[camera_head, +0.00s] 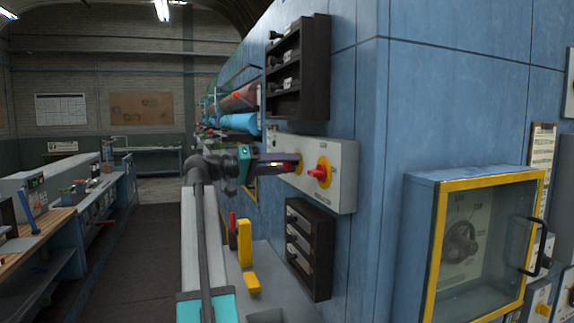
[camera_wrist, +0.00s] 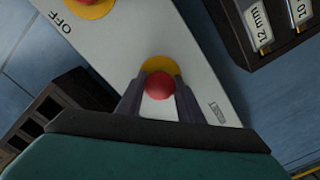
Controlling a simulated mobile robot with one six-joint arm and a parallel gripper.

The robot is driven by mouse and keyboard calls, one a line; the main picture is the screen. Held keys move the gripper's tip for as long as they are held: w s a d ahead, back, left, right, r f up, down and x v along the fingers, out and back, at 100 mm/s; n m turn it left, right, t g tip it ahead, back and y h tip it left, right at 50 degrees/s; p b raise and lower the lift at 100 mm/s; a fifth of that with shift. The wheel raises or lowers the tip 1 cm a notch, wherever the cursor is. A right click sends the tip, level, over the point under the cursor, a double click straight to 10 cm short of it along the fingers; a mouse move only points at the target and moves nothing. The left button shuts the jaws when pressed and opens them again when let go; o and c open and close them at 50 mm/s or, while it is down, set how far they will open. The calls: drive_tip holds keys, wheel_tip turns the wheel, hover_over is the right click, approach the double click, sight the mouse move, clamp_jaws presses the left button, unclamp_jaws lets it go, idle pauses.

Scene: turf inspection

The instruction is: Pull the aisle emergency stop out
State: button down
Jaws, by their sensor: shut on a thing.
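A pale control box (camera_head: 341,178) is fixed to the blue wall and carries two red controls on yellow plates. My gripper (camera_head: 294,164) reaches it from the left, at the farther control. In the wrist view my gripper (camera_wrist: 158,100) is shut on a round red button, the emergency stop (camera_wrist: 159,86), with a finger on each side. Its yellow collar (camera_wrist: 163,64) shows behind it. How far the button stands out cannot be told. The nearer red switch (camera_head: 319,172) is free; in the wrist view it is cut off at the top, near the word OFF.
A dark rack (camera_head: 299,68) hangs above the box and another dark rack (camera_head: 309,249) hangs below it. A yellow-framed glazed cabinet (camera_head: 480,245) juts from the wall at the right. A workbench (camera_head: 60,225) lines the left side, with a clear aisle floor (camera_head: 140,250) between.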

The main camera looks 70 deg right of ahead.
drive_tip(key=shift+b+v, duration=0.5)
drive_tip(key=shift+v, duration=0.35)
drive_tip(key=c, duration=1.6)
unclamp_jaws()
drive_tip(key=o, duration=0.4)
drive_tip(key=shift+w, duration=0.2)
drive_tip(key=shift+s, duration=0.1)
drive_tip(key=shift+a, duration=0.1)
drive_tip(key=b+v, duration=0.3)
drive_tip(key=v, duration=1)
drive_tip(key=shift+w+a, duration=0.2)
drive_tip(key=shift+w, duration=0.1)
